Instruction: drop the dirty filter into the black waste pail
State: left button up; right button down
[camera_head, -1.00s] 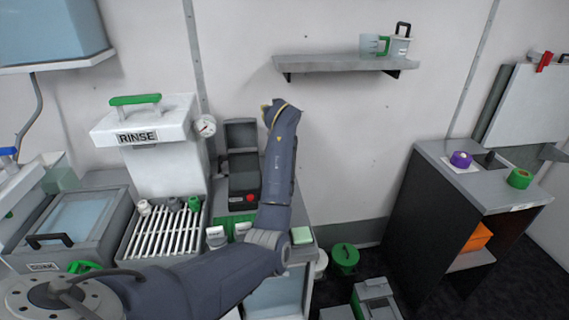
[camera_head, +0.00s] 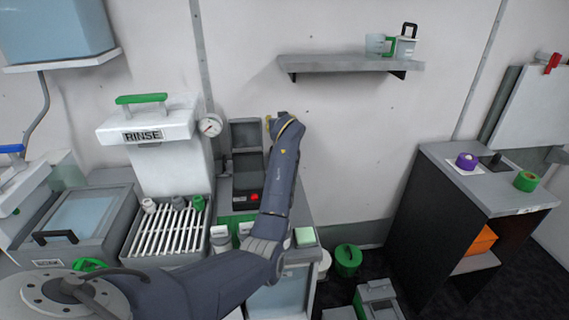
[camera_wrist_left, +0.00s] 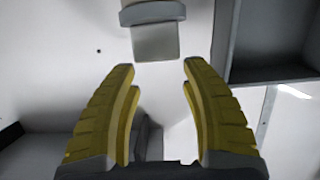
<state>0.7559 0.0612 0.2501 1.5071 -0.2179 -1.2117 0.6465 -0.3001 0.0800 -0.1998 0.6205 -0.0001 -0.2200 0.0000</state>
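My left arm reaches up across the middle of the head view. Its gripper (camera_head: 269,123) is small there, near the wall and right of the dark open-lidded box (camera_head: 247,177). In the left wrist view the two yellow fingers (camera_wrist_left: 160,75) are spread apart with nothing between them. Beyond their tips is a pale block under a grey band (camera_wrist_left: 153,30); I cannot tell what it is. I cannot pick out the dirty filter in either view. No clearly black pail shows; a green pail (camera_head: 347,260) stands on the floor. My right gripper is not in view.
The rinse unit (camera_head: 150,150) and its slatted rack (camera_head: 168,232) stand left of my forearm. A wall shelf (camera_head: 350,65) holds jugs at upper right. A side cabinet (camera_head: 490,190) bears purple and green rolls. Grey bins (camera_head: 375,298) stand on the floor.

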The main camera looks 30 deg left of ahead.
pick_arm(q)
jog(key=o, duration=0.3)
jog(key=v, duration=1.2)
dwell(0.4)
